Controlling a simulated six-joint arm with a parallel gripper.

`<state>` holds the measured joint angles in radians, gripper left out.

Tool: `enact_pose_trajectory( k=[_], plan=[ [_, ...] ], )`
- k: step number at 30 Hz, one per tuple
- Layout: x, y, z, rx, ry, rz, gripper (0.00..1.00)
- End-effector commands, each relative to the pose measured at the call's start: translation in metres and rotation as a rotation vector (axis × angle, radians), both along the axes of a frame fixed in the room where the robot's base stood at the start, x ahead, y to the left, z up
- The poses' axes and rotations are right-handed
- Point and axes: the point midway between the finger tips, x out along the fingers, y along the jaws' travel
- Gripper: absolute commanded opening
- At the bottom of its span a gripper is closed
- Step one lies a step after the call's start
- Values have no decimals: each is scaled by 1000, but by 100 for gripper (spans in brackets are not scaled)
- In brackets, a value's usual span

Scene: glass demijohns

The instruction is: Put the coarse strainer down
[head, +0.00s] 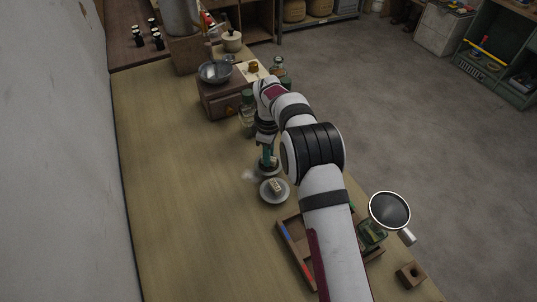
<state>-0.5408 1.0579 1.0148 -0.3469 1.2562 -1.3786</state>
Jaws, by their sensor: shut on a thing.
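My gripper (267,161) points down low over the middle of the wooden bench. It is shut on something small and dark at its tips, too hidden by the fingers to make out. A round strainer (388,209) with a dark mesh, pale rim and short handle is at the lower right, over a green glass jar (372,235), well apart from my gripper. A grey metal bowl-shaped piece (215,72), perhaps another strainer, sits on a brown box at the back. I cannot tell which is the coarse one.
A white saucer (274,192) with a pale block lies just in front of my gripper. A pale, blurry clear thing (249,176) is beside it. Glass bottles (247,112) stand behind. A wooden tray (294,244) is at the front. The bench's left side (175,190) is clear.

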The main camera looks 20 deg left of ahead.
Motion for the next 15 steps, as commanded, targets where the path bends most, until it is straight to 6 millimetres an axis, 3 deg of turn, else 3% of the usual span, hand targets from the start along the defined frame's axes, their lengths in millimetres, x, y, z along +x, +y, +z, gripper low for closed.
enact_pose_trajectory(
  k=[15],
  plan=[
    [0,0,-12,0,1,0,0]
  ],
)
